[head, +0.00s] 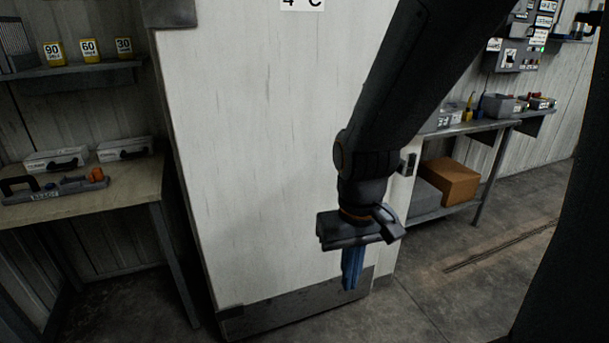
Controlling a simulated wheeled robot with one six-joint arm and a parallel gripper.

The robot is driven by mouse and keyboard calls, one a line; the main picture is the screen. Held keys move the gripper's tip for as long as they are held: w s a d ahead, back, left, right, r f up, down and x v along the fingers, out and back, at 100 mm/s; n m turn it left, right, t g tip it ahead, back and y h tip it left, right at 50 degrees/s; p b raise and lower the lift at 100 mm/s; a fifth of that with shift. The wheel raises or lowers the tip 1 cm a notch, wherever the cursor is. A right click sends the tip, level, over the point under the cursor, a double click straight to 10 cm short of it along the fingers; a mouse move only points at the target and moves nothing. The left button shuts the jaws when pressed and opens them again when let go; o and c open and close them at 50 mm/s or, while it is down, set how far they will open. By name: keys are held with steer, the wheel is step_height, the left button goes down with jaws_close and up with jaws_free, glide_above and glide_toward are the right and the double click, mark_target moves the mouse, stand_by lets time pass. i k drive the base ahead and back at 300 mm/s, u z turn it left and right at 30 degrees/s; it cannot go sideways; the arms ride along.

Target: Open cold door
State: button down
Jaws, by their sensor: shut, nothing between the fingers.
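The cold door (250,150) is a tall white panel with a dark kick plate along its bottom and a "4 °C" sign at its top. It looks shut. My gripper (350,285) hangs in front of the door's lower right part, its blue fingers pointing down and closed together with nothing between them. A small dark fitting (408,163) shows at the door's right edge, just right of my arm; I cannot tell if it is the handle or a latch. My arm hides part of the door's right side.
A workbench (90,195) with cases and a tool stands at the left, below a shelf with yellow labelled blocks (90,50). A right bench (470,127) holds bins, with a cardboard box (450,180) on its lower shelf. The floor (470,290) at right is clear.

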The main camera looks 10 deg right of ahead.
mark_target(260, 94)
steer(key=k, duration=0.5)
steer(key=z, duration=1.15)
steer(key=i, duration=0.95)
steer(key=u, duration=0.8)
